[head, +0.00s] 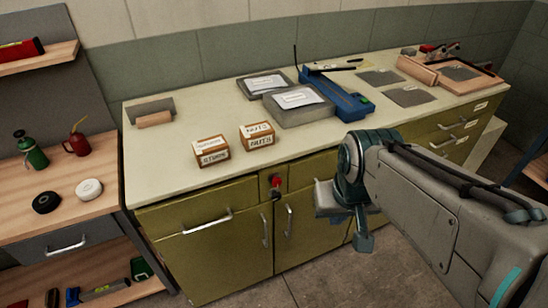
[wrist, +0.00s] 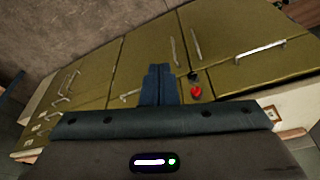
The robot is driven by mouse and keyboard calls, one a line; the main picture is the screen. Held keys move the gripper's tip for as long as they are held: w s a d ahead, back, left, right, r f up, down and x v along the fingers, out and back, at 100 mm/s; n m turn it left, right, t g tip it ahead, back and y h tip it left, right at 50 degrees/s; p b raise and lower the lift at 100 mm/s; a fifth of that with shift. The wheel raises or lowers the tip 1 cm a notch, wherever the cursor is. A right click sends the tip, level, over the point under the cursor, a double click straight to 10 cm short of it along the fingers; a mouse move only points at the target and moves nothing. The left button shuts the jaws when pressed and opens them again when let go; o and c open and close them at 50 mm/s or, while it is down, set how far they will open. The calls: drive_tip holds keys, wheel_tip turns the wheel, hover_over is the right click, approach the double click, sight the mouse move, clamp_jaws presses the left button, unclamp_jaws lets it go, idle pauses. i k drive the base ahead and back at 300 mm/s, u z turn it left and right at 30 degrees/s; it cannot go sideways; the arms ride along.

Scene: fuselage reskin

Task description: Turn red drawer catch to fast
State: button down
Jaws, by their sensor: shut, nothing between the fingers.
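The red drawer catch (head: 276,182) is a small red knob on the olive cabinet front, just under the worktop and above the gap between two doors. A small black part sits just below it. In the wrist view the red catch (wrist: 196,91) shows just right of my fingertips, with the black part (wrist: 193,76) beside it. My gripper (wrist: 159,70) is shut and empty, its two dark blue fingers together. In the head view my gripper (head: 363,242) hangs in front of the cabinet, to the right of the catch and lower, apart from it.
The olive cabinet doors (head: 216,246) have bar handles (head: 208,222) that stick out near the catch. Two small boxes (head: 257,134), grey cases and a blue tool (head: 345,98) stand on the worktop (head: 180,172). A wooden shelf unit (head: 75,208) is at left. Floor in front is clear.

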sight(276, 182)
drive_tip(key=k, duration=1.2)
drive_tip(key=u, duration=0.5)
drive_tip(key=i, duration=0.85)
drive_tip(key=u, duration=0.6)
